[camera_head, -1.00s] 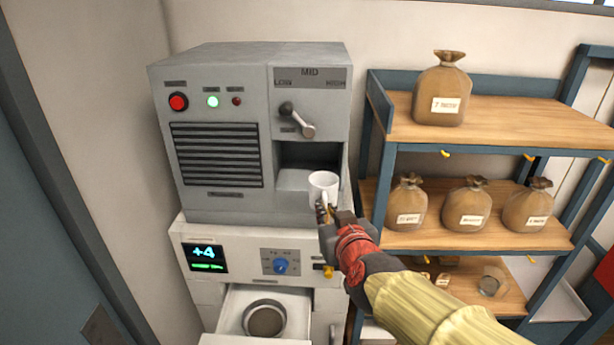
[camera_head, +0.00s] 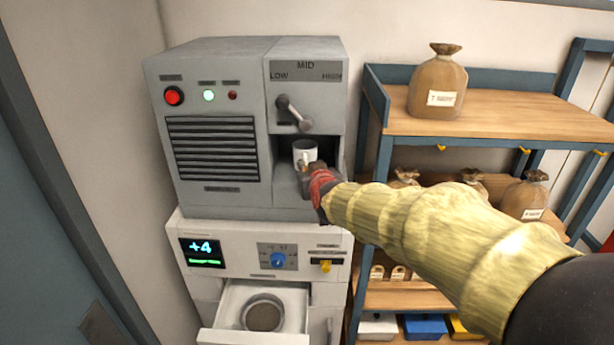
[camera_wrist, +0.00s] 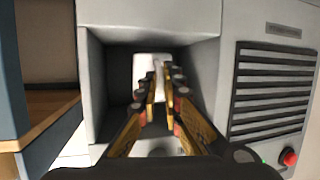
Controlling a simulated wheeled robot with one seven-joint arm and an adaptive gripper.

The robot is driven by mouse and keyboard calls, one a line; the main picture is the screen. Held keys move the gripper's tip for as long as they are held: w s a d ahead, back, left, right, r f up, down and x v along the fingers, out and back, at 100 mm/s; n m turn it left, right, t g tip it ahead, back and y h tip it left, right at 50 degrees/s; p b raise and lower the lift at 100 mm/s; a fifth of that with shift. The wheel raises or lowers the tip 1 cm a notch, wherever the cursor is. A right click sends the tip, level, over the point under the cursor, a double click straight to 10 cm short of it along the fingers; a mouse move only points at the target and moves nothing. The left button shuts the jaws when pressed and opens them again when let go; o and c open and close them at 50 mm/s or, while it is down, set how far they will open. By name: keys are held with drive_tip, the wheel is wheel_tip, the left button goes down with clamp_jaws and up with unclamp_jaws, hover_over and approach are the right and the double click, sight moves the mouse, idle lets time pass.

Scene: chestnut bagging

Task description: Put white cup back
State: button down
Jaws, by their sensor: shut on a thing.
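The white cup (camera_head: 304,151) is upright at the mouth of the grey machine's recess (camera_head: 325,147), below the lever. My gripper (camera_head: 309,170) is shut on the cup from the front right, and my arm reaches in from the lower right. In the wrist view the cup (camera_wrist: 152,66) shows pale beyond my gripper's fingers (camera_wrist: 160,95), inside the dark recess (camera_wrist: 112,85). The fingers hide part of the cup. I cannot tell whether the cup's base touches the recess floor.
The grey machine (camera_head: 215,195) has a lever (camera_head: 294,114) just above the cup. Below it, an open drawer (camera_head: 235,300) holds a round bowl (camera_head: 263,312). A wooden shelf (camera_head: 500,118) with brown bags stands close on the right, partly behind my arm.

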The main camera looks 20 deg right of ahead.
wheel_tip(320, 180, down, 2)
drive_tip(key=shift+f, duration=0.2)
drive_tip(key=c, duration=2.4)
unclamp_jaws()
drive_tip(key=shift+f, duration=0.15)
drive_tip(key=o, duration=0.4)
drive_tip(key=shift+o, duration=0.2)
